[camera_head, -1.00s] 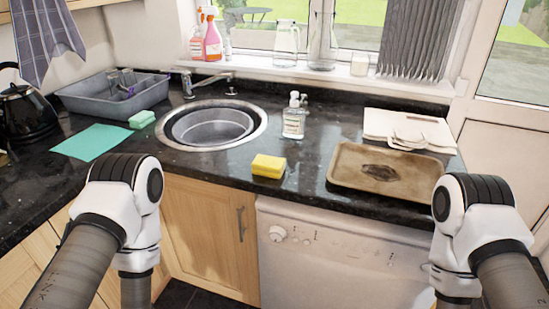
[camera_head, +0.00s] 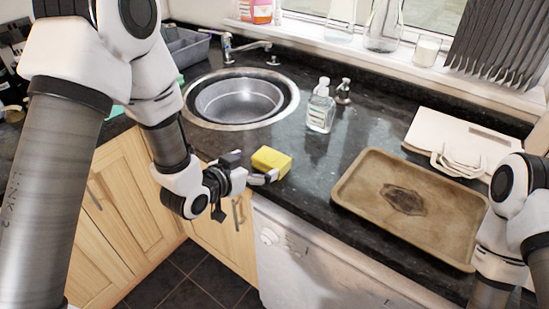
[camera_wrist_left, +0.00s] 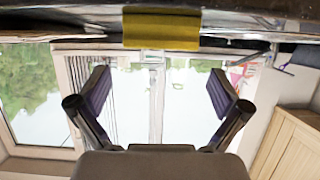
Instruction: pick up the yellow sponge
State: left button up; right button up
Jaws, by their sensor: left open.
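The yellow sponge (camera_head: 272,160) lies on the black counter close to its front edge, right of the round sink. My left gripper (camera_head: 265,177) is at the counter's front edge, just in front of the sponge, with its fingers pointing toward it. In the left wrist view the picture is upside down. There the sponge (camera_wrist_left: 162,28) shows at the top middle, beyond the two spread fingers of my open left gripper (camera_wrist_left: 160,92). Nothing is between the fingers. My right arm's gripper is outside the frames.
A soap bottle (camera_head: 321,108) and a dark-topped dispenser (camera_head: 343,92) stand behind the sponge. A brown baking tray (camera_head: 450,232) lies to the right, with white boards (camera_head: 435,137) behind it. The sink (camera_head: 240,72) is at the left. Bare counter lies between sponge and tray.

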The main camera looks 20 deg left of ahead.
aim_at(270, 158)
pick_arm(q)
jog(key=p+x, duration=0.2)
jog(key=x, duration=0.5)
jog(key=shift+f, duration=0.1)
jog(key=shift+w+f, duration=0.1)
jog(key=shift+w, duration=0.1)
jog(key=c, duration=0.6)
jog(key=shift+c, duration=0.2)
